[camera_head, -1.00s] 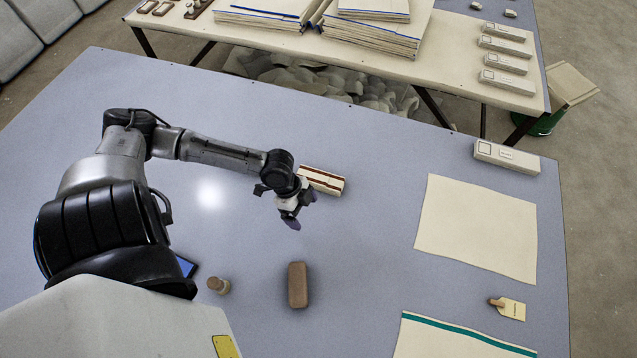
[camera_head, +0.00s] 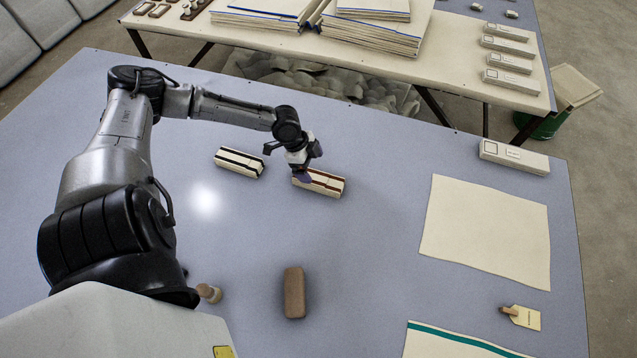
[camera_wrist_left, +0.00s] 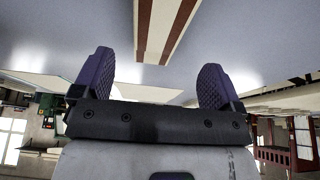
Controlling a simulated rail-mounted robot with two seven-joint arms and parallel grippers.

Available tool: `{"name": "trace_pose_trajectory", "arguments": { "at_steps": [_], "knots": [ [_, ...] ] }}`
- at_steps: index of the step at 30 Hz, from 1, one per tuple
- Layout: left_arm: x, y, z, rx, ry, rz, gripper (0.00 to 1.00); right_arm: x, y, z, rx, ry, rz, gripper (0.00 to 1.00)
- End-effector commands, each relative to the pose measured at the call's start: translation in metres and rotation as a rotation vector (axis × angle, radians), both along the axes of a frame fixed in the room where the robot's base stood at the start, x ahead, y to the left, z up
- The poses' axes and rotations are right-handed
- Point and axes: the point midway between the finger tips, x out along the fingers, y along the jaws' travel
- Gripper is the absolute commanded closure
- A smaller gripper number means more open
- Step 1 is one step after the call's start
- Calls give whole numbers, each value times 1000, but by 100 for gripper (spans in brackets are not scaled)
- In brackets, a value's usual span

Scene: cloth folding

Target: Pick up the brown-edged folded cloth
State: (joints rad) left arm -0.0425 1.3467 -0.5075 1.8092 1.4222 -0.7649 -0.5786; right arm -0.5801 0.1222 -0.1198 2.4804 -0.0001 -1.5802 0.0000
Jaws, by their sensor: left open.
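The brown-edged folded cloth (camera_head: 327,185) is a small cream bundle with brown stripes. It lies on the blue-grey table at the upper middle of the head view. My left gripper (camera_head: 305,173) is over its left end and hides part of it. In the left wrist view the gripper (camera_wrist_left: 156,80) has its two dark fingers spread wide with nothing between them. My right gripper is not in view.
A dark-edged folded bundle (camera_head: 239,162) lies just left of the cloth. A brown block (camera_head: 294,292) and a small peg-like object (camera_head: 208,292) lie nearer. A flat cream cloth (camera_head: 486,230), a green-striped cloth (camera_head: 440,343) and a tag (camera_head: 525,318) lie right.

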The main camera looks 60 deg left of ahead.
Motion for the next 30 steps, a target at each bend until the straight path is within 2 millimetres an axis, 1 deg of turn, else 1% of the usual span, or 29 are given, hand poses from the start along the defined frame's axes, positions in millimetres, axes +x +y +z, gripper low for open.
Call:
{"name": "trace_pose_trajectory", "arguments": {
  "at_steps": [1, 8, 11, 15, 19, 23, 30],
  "knots": [
    [2, -2, -6, -2, -1, 1, 8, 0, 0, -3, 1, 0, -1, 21],
    [4, -5, -16, 0, 1, 0, 8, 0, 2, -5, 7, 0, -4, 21],
    [6, -9, -26, -1, 1, -1, 8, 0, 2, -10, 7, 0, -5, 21],
    [10, -16, -44, -3, 0, 1, 8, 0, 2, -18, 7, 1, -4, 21],
    [13, -20, -56, -1, 1, 1, 8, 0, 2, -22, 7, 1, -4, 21],
    [14, -22, -61, 0, 1, 0, 8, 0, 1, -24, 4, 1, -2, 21],
    [15, -22, -62, 2, 1, -1, 8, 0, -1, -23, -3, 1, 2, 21]
  ]
}}
